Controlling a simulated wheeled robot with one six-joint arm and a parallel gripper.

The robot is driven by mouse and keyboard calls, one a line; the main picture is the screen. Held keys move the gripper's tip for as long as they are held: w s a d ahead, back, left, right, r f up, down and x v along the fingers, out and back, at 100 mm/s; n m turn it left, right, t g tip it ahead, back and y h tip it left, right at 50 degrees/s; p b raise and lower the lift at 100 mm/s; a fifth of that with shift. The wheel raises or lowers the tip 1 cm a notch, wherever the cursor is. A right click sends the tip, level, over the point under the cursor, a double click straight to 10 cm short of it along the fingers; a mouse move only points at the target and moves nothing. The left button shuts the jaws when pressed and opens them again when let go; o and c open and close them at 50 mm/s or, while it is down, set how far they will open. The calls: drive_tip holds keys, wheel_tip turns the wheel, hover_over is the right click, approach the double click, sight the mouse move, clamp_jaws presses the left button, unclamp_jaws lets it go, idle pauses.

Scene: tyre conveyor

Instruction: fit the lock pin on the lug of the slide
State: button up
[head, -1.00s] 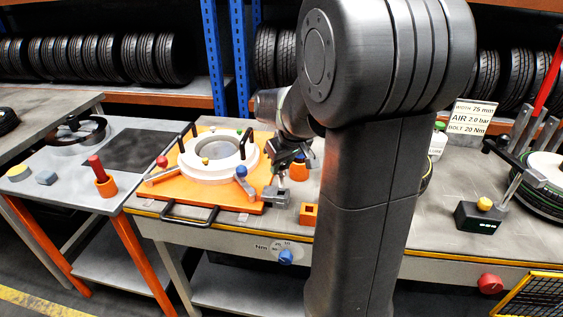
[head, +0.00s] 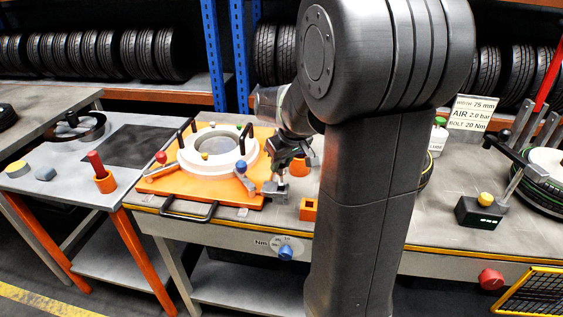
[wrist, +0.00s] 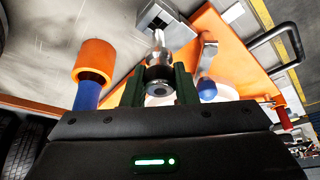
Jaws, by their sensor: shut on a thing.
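My gripper (head: 281,172) is at the right edge of the orange slide (head: 213,202), pointing down. In the wrist view its dark green fingers (wrist: 159,88) are shut on the bright metal lock pin (wrist: 159,60), with the pin's round end towards the camera. The pin's other end points to a grey block (wrist: 168,22), which looks like the lug. In the head view this grey block (head: 275,190) is just under the gripper. The pin's tip is small and partly hidden, so I cannot tell whether it is in the lug or only above it.
A white ring (head: 183,168) sits on the slide, with black handles and a blue-knobbed clamp (head: 241,168) nearby. An orange cup (head: 301,168) stands just right of the gripper, and an orange block (head: 309,209) is in front. The slide's black handle (head: 188,217) overhangs the bench front.

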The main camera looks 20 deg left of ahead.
sight(283, 174)
drive_tip(key=shift+f+b, duration=2.2)
drive_tip(key=shift+f, duration=0.65)
drive_tip(key=o, duration=1.1)
drive_tip(key=shift+r, duration=0.15)
drive_tip(key=v, duration=1.3)
drive_tip(key=shift+r+p, duration=0.3)
drive_tip(key=shift+p, duration=0.05)
drive_tip(key=shift+s, duration=0.1)
drive_tip(key=x, duration=1.4)
drive_tip(key=shift+d+b, duration=0.15)
drive_tip(key=shift+b, duration=0.2)
drive_tip(key=shift+r, duration=0.3)
